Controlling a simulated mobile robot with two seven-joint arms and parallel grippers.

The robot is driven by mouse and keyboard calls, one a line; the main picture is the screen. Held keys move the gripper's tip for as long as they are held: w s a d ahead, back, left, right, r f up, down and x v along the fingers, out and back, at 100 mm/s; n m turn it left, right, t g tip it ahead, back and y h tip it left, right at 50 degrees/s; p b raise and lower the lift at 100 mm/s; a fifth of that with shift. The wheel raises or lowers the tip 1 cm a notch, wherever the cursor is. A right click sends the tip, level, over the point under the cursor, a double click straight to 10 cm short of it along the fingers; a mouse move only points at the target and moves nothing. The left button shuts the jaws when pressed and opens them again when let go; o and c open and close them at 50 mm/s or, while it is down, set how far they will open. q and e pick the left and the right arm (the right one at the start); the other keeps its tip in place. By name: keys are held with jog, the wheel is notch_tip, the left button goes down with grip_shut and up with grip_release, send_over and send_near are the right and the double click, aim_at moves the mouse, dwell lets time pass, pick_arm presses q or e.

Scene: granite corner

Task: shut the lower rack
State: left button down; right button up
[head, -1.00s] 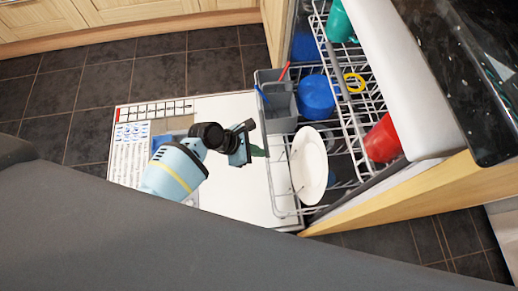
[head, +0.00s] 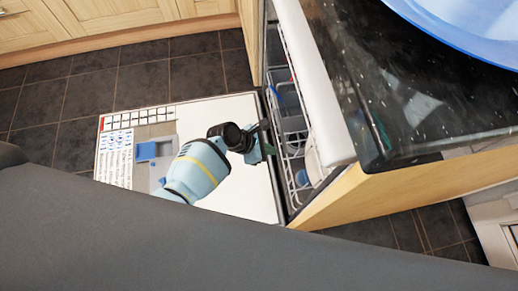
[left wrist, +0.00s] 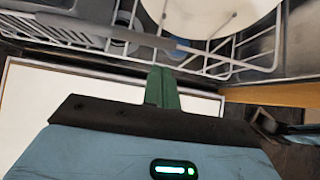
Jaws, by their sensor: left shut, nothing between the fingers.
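The lower rack (head: 292,150) is a light wire rack, now mostly inside the dishwasher under the worktop edge, with only its front strip showing in the head view. In the left wrist view its front wires (left wrist: 95,42) run across the top, with a white plate (left wrist: 205,14) standing in it. A grey cutlery basket (head: 291,112) shows at its front. My left gripper (head: 268,142) is shut and empty, at the rack's front edge. Its green fingertips (left wrist: 162,85) point at the front wires; I cannot tell whether they touch. My right gripper is not in view.
The open dishwasher door (head: 235,180) lies flat below my left arm, with a dispenser (head: 150,150) and a printed label on it. A black speckled worktop (head: 400,100) with a blue bowl (head: 470,25) overhangs at the right. Dark floor tiles (head: 190,75) are clear.

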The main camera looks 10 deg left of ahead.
pick_arm(q)
jog(key=shift+d, duration=0.1)
dwell(0.3)
jog(key=p+v, duration=0.4)
jog(key=v, duration=0.3)
jog(key=shift+a+r, duration=0.2)
jog(key=shift+r, duration=0.1)
jog(key=shift+s, duration=0.1)
jog(key=shift+a, duration=0.1)
